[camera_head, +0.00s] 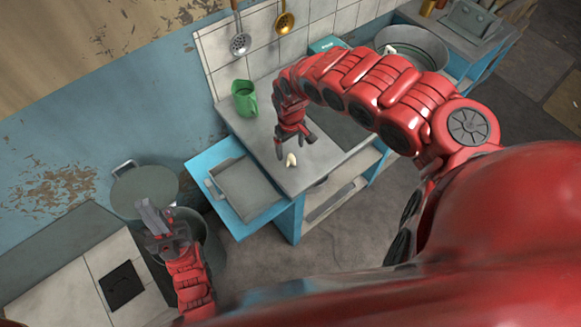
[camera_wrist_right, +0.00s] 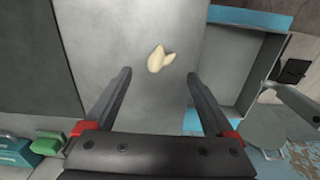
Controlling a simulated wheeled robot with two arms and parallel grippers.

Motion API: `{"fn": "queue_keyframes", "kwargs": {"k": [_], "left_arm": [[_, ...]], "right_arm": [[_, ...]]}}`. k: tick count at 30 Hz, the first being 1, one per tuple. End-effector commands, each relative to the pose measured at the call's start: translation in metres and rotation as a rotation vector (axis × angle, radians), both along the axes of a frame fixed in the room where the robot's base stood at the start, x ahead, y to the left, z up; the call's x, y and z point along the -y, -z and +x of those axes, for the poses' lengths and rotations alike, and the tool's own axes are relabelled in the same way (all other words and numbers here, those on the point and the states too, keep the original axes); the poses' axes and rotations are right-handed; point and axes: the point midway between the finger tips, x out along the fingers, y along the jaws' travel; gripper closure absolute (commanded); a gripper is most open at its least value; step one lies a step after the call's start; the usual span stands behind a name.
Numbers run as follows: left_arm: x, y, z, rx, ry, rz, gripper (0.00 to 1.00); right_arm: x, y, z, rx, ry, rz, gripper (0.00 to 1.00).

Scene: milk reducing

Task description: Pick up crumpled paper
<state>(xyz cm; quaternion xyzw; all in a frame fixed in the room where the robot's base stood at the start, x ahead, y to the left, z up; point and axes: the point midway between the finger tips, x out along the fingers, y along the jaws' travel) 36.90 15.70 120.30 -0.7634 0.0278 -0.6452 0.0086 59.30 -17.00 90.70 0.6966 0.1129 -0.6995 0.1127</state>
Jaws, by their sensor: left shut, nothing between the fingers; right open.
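The crumpled paper (camera_head: 291,160) is a small cream-coloured piece on the grey countertop (camera_head: 318,160), close to its front left part. In the right wrist view the paper (camera_wrist_right: 159,59) lies beyond the fingertips, roughly centred between them, with a gap to both. My right gripper (camera_head: 294,147) hangs just above and beside the paper, pointing down; in the right wrist view it is open and empty (camera_wrist_right: 160,74). My left gripper (camera_head: 151,214) is at the lower left, over the dark bin, shut and empty.
A green pitcher (camera_head: 245,98) stands at the back of the counter. Ladles (camera_head: 240,43) hang on the tiles.

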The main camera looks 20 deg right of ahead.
Motion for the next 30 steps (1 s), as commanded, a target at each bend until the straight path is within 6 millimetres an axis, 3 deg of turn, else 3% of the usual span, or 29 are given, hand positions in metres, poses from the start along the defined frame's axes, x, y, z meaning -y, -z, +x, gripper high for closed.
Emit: {"fn": "queue_keyframes", "kwargs": {"k": [3,11,20,30], "left_arm": [[0.000,0.000,0.000,0.000,0.000,0.000,1.00],[0.000,-0.002,0.000,0.000,0.000,0.000,1.00],[0.000,-0.005,0.000,0.000,0.000,0.000,1.00],[0.000,-0.005,0.000,0.000,0.000,0.000,1.00]], "right_arm": [[-0.002,0.014,0.000,0.000,0.001,0.003,0.11],[-0.001,0.029,-0.001,-0.001,0.001,0.002,0.11],[-0.003,0.068,-0.003,0.003,0.001,0.005,0.11],[-0.001,0.073,-0.002,0.004,0.000,-0.001,0.11]]}}
